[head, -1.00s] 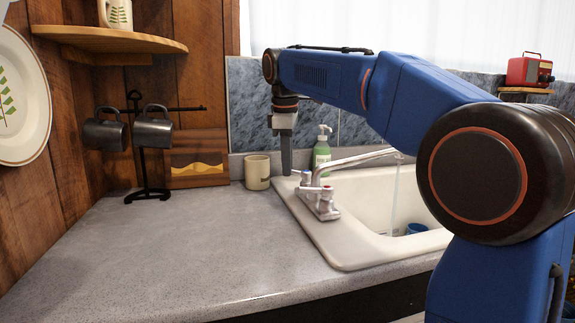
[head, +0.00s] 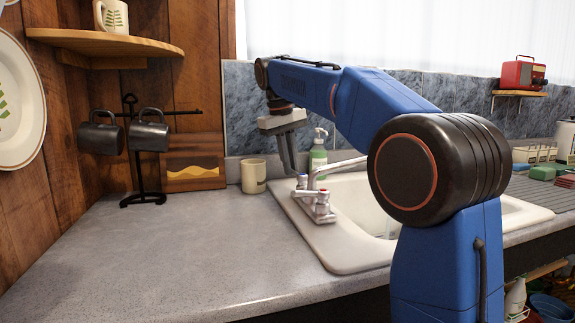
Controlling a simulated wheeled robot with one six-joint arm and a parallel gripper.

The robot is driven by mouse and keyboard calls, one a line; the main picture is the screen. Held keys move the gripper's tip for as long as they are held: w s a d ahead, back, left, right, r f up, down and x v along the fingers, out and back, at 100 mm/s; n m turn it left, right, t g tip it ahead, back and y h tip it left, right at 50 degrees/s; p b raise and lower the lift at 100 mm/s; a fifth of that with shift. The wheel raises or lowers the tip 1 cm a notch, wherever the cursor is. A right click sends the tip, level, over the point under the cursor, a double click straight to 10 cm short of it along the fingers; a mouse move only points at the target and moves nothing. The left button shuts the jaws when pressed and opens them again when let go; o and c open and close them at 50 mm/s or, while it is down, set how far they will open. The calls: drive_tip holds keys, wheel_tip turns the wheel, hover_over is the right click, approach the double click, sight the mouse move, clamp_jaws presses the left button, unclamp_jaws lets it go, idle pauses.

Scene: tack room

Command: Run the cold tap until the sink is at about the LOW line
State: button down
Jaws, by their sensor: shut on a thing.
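The white sink (head: 335,258) is set in the counter, and my arm covers much of its basin. The chrome faucet (head: 320,208) stands on the sink's left rim. Its blue-marked cold tap (head: 302,181) is at the back and its red-marked hot tap (head: 323,196) is nearer. My gripper (head: 292,172) points down at the cold tap and is shut on its handle; the contact is small in view. The spout's end is hidden behind my arm, so I cannot tell whether water runs now. The water level and LOW line cannot be seen.
A beige mug (head: 253,176) and a green soap bottle (head: 318,158) stand close to my gripper. A black mug stand (head: 133,170) is at the left. The front counter (head: 180,250) is clear. Green sponges (head: 542,173) lie at the right.

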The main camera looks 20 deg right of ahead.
drive_tip(key=shift+w+d+m, duration=0.1)
drive_tip(key=shift+d+m, duration=0.2)
drive_tip(key=shift+m, duration=0.4)
drive_tip(key=c, duration=1.8)
unclamp_jaws()
drive_tip(key=shift+r, duration=0.1)
drive_tip(key=shift+a+r, duration=0.25)
drive_tip(key=shift+r, duration=0.95)
drive_tip(key=shift+a+r, duration=0.2)
drive_tip(key=shift+r, duration=1)
drive_tip(key=shift+a+r, duration=0.25)
drive_tip(key=shift+r, duration=0.95)
